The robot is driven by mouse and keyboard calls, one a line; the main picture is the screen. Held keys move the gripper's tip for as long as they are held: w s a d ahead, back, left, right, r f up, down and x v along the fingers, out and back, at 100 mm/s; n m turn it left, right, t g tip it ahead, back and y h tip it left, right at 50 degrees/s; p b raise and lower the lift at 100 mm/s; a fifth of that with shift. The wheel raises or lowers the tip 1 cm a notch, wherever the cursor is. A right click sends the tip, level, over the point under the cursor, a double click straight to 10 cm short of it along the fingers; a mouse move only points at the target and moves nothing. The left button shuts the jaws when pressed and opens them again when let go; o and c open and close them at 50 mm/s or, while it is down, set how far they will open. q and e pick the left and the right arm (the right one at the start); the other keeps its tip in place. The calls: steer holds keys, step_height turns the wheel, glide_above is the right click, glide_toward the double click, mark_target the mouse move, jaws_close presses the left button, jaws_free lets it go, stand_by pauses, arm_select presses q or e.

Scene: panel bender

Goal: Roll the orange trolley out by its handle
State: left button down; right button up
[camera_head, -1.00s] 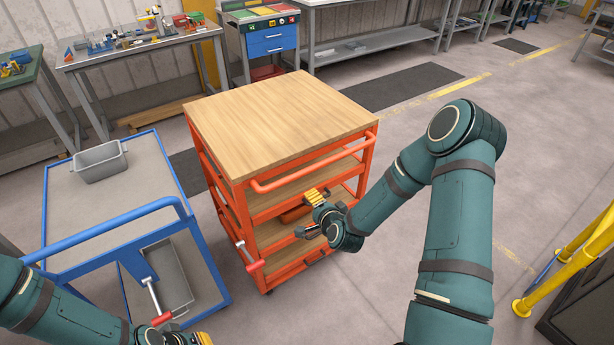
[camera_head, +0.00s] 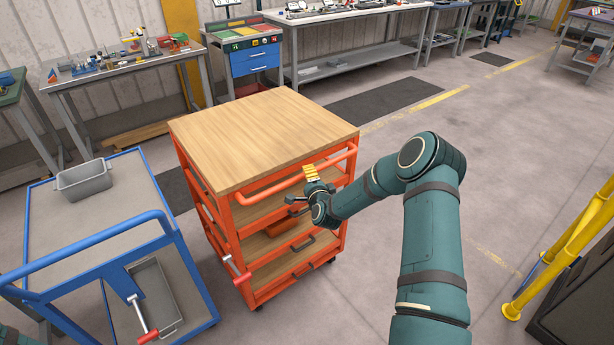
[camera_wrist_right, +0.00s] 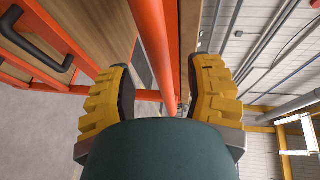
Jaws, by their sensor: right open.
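The orange trolley (camera_head: 250,215) stands in the middle of the head view, with a wooden top (camera_head: 260,138) and shelves below. Its orange handle (camera_head: 285,184) runs along the near side, just under the top. My right gripper (camera_head: 309,173) is at the right part of this handle. In the right wrist view the orange bar (camera_wrist_right: 155,50) passes between the two spread yellow fingers (camera_wrist_right: 158,98), with gaps on both sides. The gripper is open and not closed on the bar. My left gripper is out of the picture.
A blue trolley (camera_head: 95,250) with a grey bin (camera_head: 84,179) stands close on the left. Workbenches (camera_head: 120,75) line the back wall. A yellow rail (camera_head: 570,250) and dark cabinet are at the right. Open floor (camera_head: 500,180) lies right of the orange trolley.

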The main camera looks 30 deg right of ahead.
steer(key=shift+x, duration=1.65)
steer(key=shift+o, duration=0.3)
jaws_close()
